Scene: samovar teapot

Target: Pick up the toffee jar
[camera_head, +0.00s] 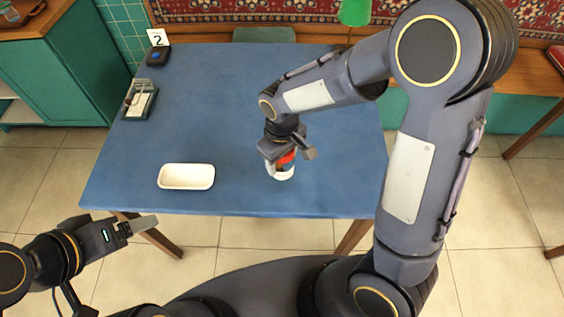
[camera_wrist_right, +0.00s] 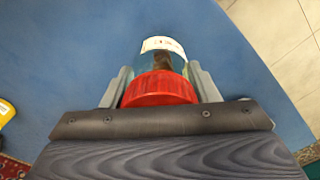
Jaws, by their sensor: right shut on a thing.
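The toffee jar (camera_head: 283,172) has a red lid and a pale label, and is near the front edge of the blue table. My right gripper (camera_head: 287,155) is around it from above, shut on it. In the right wrist view the jar (camera_wrist_right: 162,88) sits between the two grey fingers of my right gripper (camera_wrist_right: 160,85), its red lid nearest the camera. I cannot tell whether its base touches the table. My left gripper (camera_head: 137,226) is off the table's front left corner, with nothing visible in it; its finger gap is unclear.
A white dish (camera_head: 186,177) is left of the jar on the blue table (camera_head: 220,110). A small tray (camera_head: 139,104) and a dark box with a "2" card (camera_head: 158,50) are at the left edge. The table's middle is clear. My right arm covers its right side.

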